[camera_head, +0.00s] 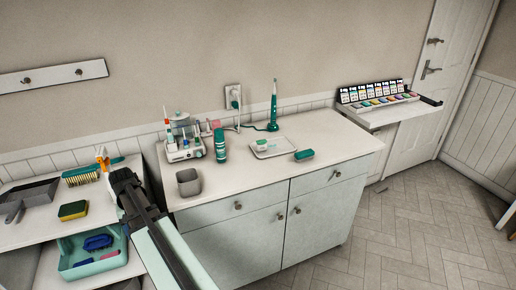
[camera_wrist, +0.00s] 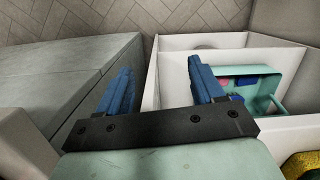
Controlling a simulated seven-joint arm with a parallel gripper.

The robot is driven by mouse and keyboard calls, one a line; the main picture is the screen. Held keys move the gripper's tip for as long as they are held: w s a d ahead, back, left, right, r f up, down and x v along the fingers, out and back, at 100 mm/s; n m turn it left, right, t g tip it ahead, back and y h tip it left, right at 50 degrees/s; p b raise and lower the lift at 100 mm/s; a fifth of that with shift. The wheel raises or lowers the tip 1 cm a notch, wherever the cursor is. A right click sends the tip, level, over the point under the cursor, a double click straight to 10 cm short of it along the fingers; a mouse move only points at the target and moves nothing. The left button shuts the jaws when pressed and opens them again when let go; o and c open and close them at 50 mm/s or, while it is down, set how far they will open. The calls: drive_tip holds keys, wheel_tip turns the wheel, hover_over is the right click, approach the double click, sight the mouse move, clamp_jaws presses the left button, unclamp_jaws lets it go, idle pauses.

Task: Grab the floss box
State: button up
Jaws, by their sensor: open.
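A small teal and white box (camera_head: 262,144) lies on a white tray (camera_head: 272,147) on top of the cabinet. A rounded teal case (camera_head: 304,155) lies on the cabinet top just right of the tray. I cannot tell for sure which of these is the floss box. My gripper (camera_wrist: 158,80) is open and empty, with two blue fingers well apart. In the wrist view it points down between the cabinet's side and the white shelf unit, away from both items.
The cabinet top (camera_head: 235,180) also holds a teal bottle (camera_head: 220,145), a grey cup (camera_head: 189,182), an electric toothbrush (camera_head: 273,105) and a cluttered white stand (camera_head: 184,148). The shelf unit at left holds a sponge (camera_head: 73,210) and a teal caddy (camera_head: 90,255). The cabinet's front area is clear.

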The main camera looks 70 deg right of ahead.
drive_tip(key=w+d+r+t+h, duration=0.1)
drive_tip(key=w+d+r+t, duration=0.1)
drive_tip(key=d+r, duration=0.7)
drive_tip(key=s+d+r+m+g+h, duration=0.15)
drive_tip(key=s+d+r+m, duration=0.35)
drive_tip(key=d, duration=0.5)
drive_tip(key=s+d+r+m+h, duration=0.2)
drive_tip(key=d+r, duration=0.4)
drive_tip(key=d, duration=0.4)
drive_tip(key=s+d+r+m+g+h, duration=0.15)
drive_tip(key=s+d+r+m, duration=0.35)
drive_tip(key=d, duration=0.5)
drive_tip(key=m, duration=0.4)
approach(261, 141)
drive_tip(key=shift+y, duration=0.3)
drive_tip(key=x, duration=0.4)
drive_tip(key=shift+s+a+f, duration=0.15)
drive_tip(key=shift+a+f, duration=0.15)
drive_tip(key=shift+f, duration=0.05)
drive_tip(key=shift+d+x, duration=0.25)
drive_tip(key=shift+x, duration=1.1)
drive_tip(key=shift+d+x, duration=0.25)
drive_tip(key=shift+x, duration=1.05)
drive_tip(key=shift+r, duration=0.15)
